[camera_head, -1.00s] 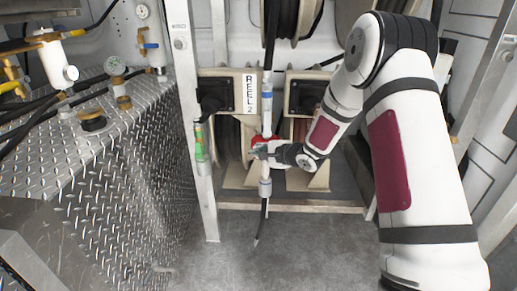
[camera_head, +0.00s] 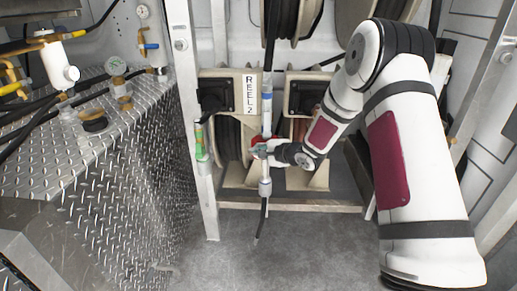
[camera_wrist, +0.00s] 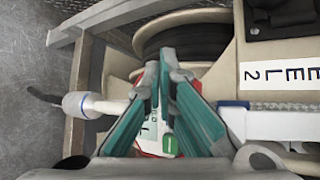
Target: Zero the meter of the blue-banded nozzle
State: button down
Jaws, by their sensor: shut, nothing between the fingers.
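The nozzle (camera_head: 266,115) with a light blue band (camera_head: 266,88) hangs upright in front of the reels in the head view. Its red-cased meter (camera_head: 256,142) sits partway down, partly hidden by my gripper (camera_head: 260,151). In the wrist view the nozzle lies across the picture (camera_wrist: 103,106). The meter (camera_wrist: 150,132) shows red edges, a pale face and a green patch between and behind the fingers. My gripper's teal fingers (camera_wrist: 164,58) meet at their tips, empty, in front of the meter. I cannot tell whether they touch it. The display reading is not legible.
A plate marked REEL 2 (camera_head: 251,94) is behind the nozzle. A nozzle with a green band (camera_head: 200,135) hangs at the left post (camera_head: 207,200). A diamond-plate tank (camera_head: 120,190) with gauges and fittings stands at the left. The floor in front is clear.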

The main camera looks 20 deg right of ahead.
jog(key=shift+w+d+p, duration=0.2)
jog(key=shift+w+p, duration=0.15)
jog(key=shift+w, duration=0.25)
dwell(0.7)
jog(key=shift+s, duration=0.1)
dwell(0.4)
jog(key=shift+s+a+p, duration=0.15)
jog(key=shift+s+p, duration=0.1)
jog(key=shift+s, duration=0.3)
jog(key=shift+s+a+p, duration=0.15)
jog(key=shift+s+p, duration=0.05)
jog(key=shift+s, duration=0.3)
jog(key=shift+s, duration=0.1)
jog(key=shift+s+a+p, duration=0.2)
jog(key=shift+s+p, duration=0.1)
jog(key=shift+s, duration=0.5)
jog(key=shift+s+a+p, duration=0.15)
jog(key=shift+s+p, duration=0.2)
jog(key=shift+s, duration=0.4)
jog(key=shift+s+a+p, duration=0.2)
jog(key=shift+s+p, duration=0.1)
jog(key=shift+s, duration=0.5)
